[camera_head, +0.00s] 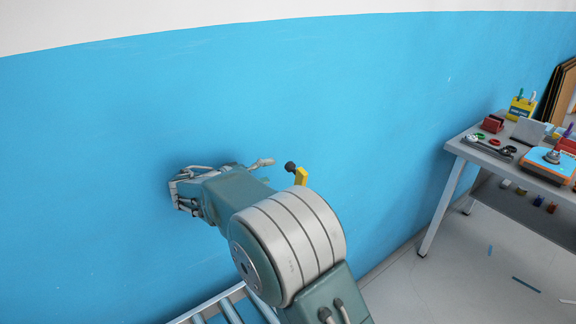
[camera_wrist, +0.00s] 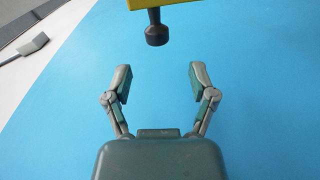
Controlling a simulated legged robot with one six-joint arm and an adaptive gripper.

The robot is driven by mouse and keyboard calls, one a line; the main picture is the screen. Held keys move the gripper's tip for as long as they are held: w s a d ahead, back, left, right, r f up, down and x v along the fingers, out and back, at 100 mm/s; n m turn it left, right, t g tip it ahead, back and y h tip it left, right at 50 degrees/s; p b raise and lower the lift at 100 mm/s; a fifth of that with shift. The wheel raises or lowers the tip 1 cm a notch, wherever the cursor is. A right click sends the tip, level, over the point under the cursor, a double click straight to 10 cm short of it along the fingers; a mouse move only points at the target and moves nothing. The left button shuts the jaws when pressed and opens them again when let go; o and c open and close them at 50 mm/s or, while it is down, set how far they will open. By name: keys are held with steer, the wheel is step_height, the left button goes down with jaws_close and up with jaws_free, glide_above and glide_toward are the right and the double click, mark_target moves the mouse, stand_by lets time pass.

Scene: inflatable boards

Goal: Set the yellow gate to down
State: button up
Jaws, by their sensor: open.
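The yellow gate shows in the head view as a short yellow piece (camera_head: 301,176) with a dark round knob (camera_head: 290,167), near the blue wall and partly hidden behind my arm. In the wrist view, a yellow bar (camera_wrist: 185,4) crosses the top edge, with the dark knob (camera_wrist: 156,32) sticking down from it. My gripper (camera_wrist: 158,76) is open and empty. The knob lies ahead of the gap between its two fingers, apart from both fingertips. The rest of the gate is cut off or hidden, so I cannot tell its full position.
A blue wall (camera_head: 400,90) fills most of the head view, behind my arm. A workbench (camera_head: 480,152) with tools, a yellow holder (camera_head: 521,107) and an orange-and-blue device (camera_head: 548,163) stands at the right. The grey floor (camera_head: 440,285) before it has small scraps.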

mark_target(290, 166)
steer(key=x, duration=0.7)
steer(key=shift+s+d, duration=0.1)
steer(key=shift+d, duration=0.1)
steer(key=shift+a, duration=0.1)
steer(key=shift+c, duration=0.3)
jaws_close()
